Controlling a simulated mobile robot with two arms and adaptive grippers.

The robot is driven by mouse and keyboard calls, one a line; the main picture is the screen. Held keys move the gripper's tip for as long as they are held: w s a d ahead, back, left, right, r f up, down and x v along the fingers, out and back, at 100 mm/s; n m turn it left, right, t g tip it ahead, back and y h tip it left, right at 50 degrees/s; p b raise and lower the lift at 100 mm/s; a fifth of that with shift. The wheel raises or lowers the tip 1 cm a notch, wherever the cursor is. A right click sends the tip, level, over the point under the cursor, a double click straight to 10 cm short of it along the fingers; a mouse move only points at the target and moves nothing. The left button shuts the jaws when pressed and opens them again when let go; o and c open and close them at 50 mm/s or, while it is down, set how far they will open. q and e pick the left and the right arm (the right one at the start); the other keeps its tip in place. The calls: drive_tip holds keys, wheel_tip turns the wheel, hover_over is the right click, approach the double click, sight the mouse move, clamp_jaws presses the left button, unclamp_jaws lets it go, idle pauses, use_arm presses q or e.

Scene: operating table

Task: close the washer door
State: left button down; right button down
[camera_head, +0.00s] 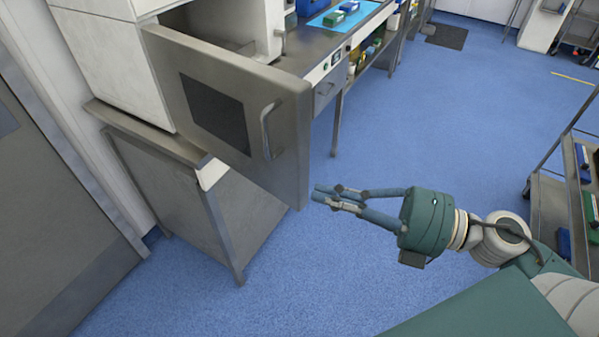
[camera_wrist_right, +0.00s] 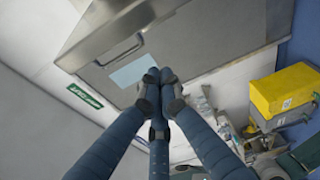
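The washer door (camera_head: 228,110) is a grey metal panel with a dark square window and a bar handle (camera_head: 268,130). In the head view it stands swung out, open, from the white washer housing (camera_head: 110,62) at the upper left. My right gripper (camera_head: 328,195) is just right of the door's lower free edge, with its fingers drawn together and nothing seen between them. In the right wrist view its fingertips (camera_wrist_right: 160,82) also meet, in front of a grey metal surface with a handle; I cannot tell for sure what that is. My left gripper is not in view.
A metal stand (camera_head: 165,180) is below the door. Behind it runs a bench (camera_head: 318,45) with a blue mat and small boxes. A rack (camera_head: 560,200) stands at the right edge. Blue floor (camera_head: 430,110) is clear between. The wrist view shows a yellow box (camera_wrist_right: 285,92).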

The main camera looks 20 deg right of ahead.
sight(298, 171)
drive_tip(key=shift+w+a+p, duration=0.45)
drive_tip(key=shift+w+p, duration=0.05)
drive_tip(key=shift+w, duration=0.7)
drive_tip(key=shift+w+a+p, duration=0.4)
drive_tip(key=shift+w+p, duration=0.1)
drive_tip(key=shift+w, duration=0.7)
drive_tip(key=shift+w+a+p, duration=0.45)
drive_tip(key=shift+w+p, duration=0.05)
drive_tip(key=shift+w, duration=0.7)
drive_tip(key=shift+d, duration=0.1)
